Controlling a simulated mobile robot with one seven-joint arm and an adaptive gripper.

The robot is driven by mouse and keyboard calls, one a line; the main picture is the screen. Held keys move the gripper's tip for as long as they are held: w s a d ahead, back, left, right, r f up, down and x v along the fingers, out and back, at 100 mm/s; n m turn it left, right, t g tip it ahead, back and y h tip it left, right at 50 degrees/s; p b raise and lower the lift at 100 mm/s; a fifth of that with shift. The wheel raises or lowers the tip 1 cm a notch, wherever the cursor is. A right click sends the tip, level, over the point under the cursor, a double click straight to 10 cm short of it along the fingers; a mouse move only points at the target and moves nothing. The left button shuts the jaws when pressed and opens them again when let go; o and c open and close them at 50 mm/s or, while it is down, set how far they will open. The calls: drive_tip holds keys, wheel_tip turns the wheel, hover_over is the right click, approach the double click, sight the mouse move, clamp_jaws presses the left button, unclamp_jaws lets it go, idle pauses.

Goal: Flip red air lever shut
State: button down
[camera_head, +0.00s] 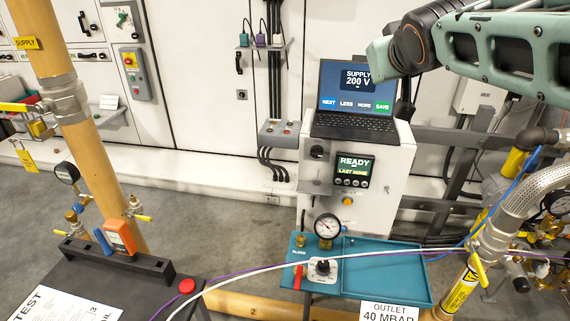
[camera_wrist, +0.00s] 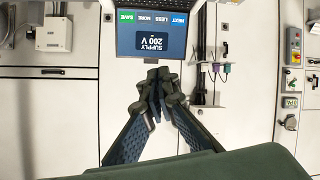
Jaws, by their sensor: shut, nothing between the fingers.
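A small red lever (camera_head: 297,277) hangs down at the left end of the blue tray (camera_head: 390,280), below a brass fitting labelled BLEED. It is the only red lever I can make out; I cannot read an air label on it. A round gauge (camera_head: 327,226) and a black knob (camera_head: 322,267) are just right of it. My gripper (camera_wrist: 158,88) is shut and empty in the wrist view, in front of the laptop (camera_wrist: 152,35), which shows upside down. In the head view my arm reaches in from the upper right, high above the tray and far from the lever. The lever is not in the wrist view.
White and purple hoses (camera_head: 250,276) cross in front of the tray. A white control cabinet (camera_head: 378,190) stands behind it, bearing the laptop (camera_head: 355,100). A yellow-tagged pipe (camera_head: 460,288) is at the right. A black bench (camera_head: 110,285) with a red button (camera_head: 187,286) is at left.

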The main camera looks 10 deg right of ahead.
drive_tip(key=w+d+r+n+t+p, duration=0.15)
drive_tip(key=w+r+p, duration=0.25)
drive_tip(key=w+r, duration=0.75)
drive_tip(key=s+d+f+m+g+b, duration=0.1)
drive_tip(key=s+f+m+g, duration=0.2)
drive_tip(key=f, duration=0.9)
drive_tip(key=s+d+f+m+g, duration=0.15)
drive_tip(key=f+m, duration=0.35)
drive_tip(key=f, duration=0.7)
drive_tip(key=s+d+f+m+g+b, duration=0.1)
drive_tip(key=d+f+m+g, duration=0.2)
drive_tip(key=f, duration=0.9)
drive_tip(key=s+a+f+m+g+y, duration=0.2)
drive_tip(key=s+a+f+m, duration=0.2)
drive_tip(key=f, duration=0.4)
drive_tip(key=s+a+f+m+g+y+b, duration=0.1)
drive_tip(key=s+a+f+m+y, duration=0.1)
drive_tip(key=s+a+f+m, duration=0.2)
drive_tip(key=s+a+f+m+g+y+b, duration=0.1)
drive_tip(key=s+a+f+m+g+y, duration=0.1)
drive_tip(key=s+a+f+m, duration=0.2)
drive_tip(key=s+f+m, duration=0.1)
drive_tip(key=s+f, duration=0.2)
drive_tip(key=f, duration=0.5)
drive_tip(key=shift+s+a+g+y, duration=0.15)
drive_tip(key=shift+s+g+y, duration=0.15)
drive_tip(key=shift+f, duration=0.15)
